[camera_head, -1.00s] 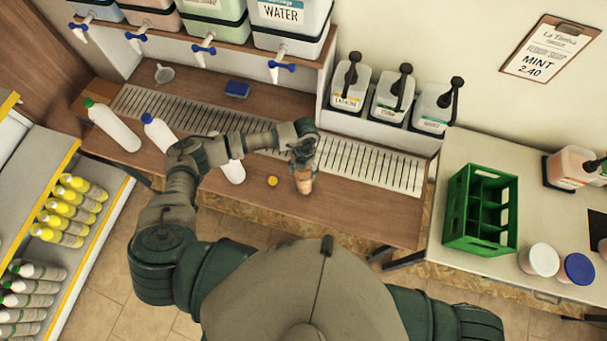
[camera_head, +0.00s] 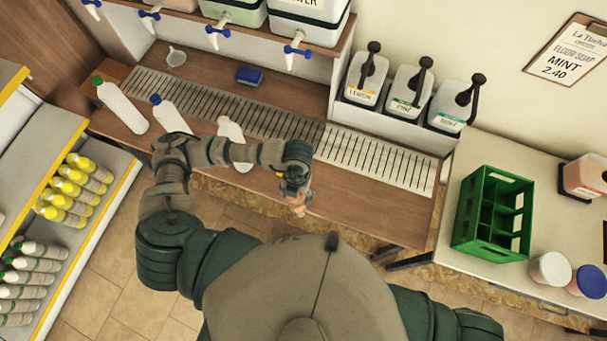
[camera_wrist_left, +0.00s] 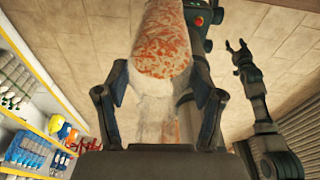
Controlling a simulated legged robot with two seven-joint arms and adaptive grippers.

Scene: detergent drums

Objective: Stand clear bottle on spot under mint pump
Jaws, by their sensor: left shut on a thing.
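My left gripper (camera_head: 296,192) is shut on a small bottle (camera_head: 299,209) that looks see-through with an orange-brown tint, at the front edge of the wooden counter. In the left wrist view the same bottle (camera_wrist_left: 163,100) sits between both fingers, cloudy below and orange-patterned at its end. The mint pump (camera_head: 453,108) appears to be the rightmost of three white pump containers; its small label is hard to read. No marked spot can be made out on the slotted grate (camera_head: 385,168) below it. My right gripper (camera_wrist_left: 239,47) looks open and empty in the left wrist view.
A capless white bottle (camera_head: 232,132), a blue-capped bottle (camera_head: 170,116) and a green-capped bottle (camera_head: 122,107) are on the counter. A blue sponge (camera_head: 249,75) lies behind the grate. A green crate (camera_head: 492,213) stands on the right table. The counter's right front is clear.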

